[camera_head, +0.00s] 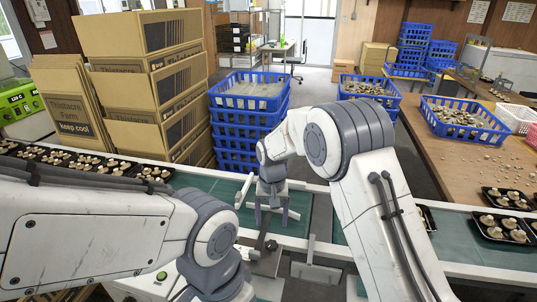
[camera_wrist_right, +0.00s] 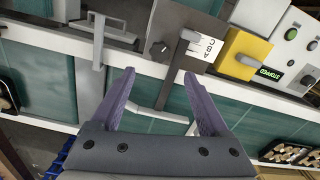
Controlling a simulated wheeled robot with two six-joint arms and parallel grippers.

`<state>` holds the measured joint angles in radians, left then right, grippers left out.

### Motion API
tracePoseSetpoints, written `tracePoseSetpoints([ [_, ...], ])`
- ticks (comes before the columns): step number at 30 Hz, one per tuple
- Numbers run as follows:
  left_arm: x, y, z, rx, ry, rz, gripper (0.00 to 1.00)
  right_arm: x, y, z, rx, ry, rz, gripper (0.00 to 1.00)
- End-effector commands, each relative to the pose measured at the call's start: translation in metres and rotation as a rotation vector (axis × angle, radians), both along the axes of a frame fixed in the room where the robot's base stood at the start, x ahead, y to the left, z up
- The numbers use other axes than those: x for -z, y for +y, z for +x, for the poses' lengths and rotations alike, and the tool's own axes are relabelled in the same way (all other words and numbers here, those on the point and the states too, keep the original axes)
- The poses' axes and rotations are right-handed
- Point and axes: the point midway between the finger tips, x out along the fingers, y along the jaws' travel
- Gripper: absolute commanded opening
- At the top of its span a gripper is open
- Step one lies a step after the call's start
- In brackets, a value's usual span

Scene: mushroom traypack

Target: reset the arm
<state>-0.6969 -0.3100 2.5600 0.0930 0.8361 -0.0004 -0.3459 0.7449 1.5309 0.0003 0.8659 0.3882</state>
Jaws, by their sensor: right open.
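My right arm (camera_head: 372,220) reaches in from the lower right and bends over at the top of its white and grey elbow. My right gripper (camera_head: 271,212) hangs over the green conveyor (camera_head: 300,212), near the middle. My left arm (camera_head: 90,238) comes in from the left and bends down at the grey joint. My left gripper cannot be made out.
Black trays of mushrooms (camera_head: 75,163) line the left belt, and another tray (camera_head: 503,228) sits at right. A control panel (camera_wrist_right: 285,45) stands beside the belt. Blue crates (camera_head: 247,115) and cardboard boxes (camera_head: 150,90) stand behind. A wooden table (camera_head: 460,165) is at right.

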Motion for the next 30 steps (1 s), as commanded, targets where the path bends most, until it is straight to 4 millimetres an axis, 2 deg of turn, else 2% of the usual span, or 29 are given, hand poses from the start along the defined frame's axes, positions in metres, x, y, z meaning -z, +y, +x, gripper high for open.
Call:
tracePoseSetpoints([
  [2,0.0,0.0,0.0,0.0,0.0,0.0,0.75,-0.007,0.003,-0.006,-0.015,-0.003,0.003,0.79],
  [5,0.0,0.0,0.0,0.0,0.0,0.0,0.75,-0.028,0.01,-0.027,-0.066,-0.007,0.011,0.79],
  [8,0.0,0.0,0.0,0.0,0.0,0.0,0.75,-0.058,0.019,-0.067,-0.154,-0.013,0.022,0.79],
  [12,0.0,0.0,0.0,0.0,0.0,0.0,0.75,-0.095,0.021,-0.138,-0.301,-0.019,0.04,0.79],
  [15,0.0,0.0,0.0,0.0,0.0,0.0,0.75,-0.111,0.015,-0.191,-0.405,-0.023,0.053,0.79],
  [18,0.0,0.0,0.0,0.0,0.0,0.0,0.75,-0.119,0.003,-0.24,-0.502,-0.028,0.065,0.79],
  [22,0.0,0.0,0.0,0.0,0.0,0.0,0.75,-0.119,-0.014,-0.288,-0.602,-0.031,0.078,0.79],
  [25,0.0,0.0,0.0,0.0,0.0,0.0,0.75,-0.116,-0.024,-0.311,-0.651,-0.032,0.083,0.79],
  [30,0.0,0.0,0.0,0.0,0.0,0.0,0.75,-0.113,-0.03,-0.325,-0.682,-0.031,0.087,0.79],
])
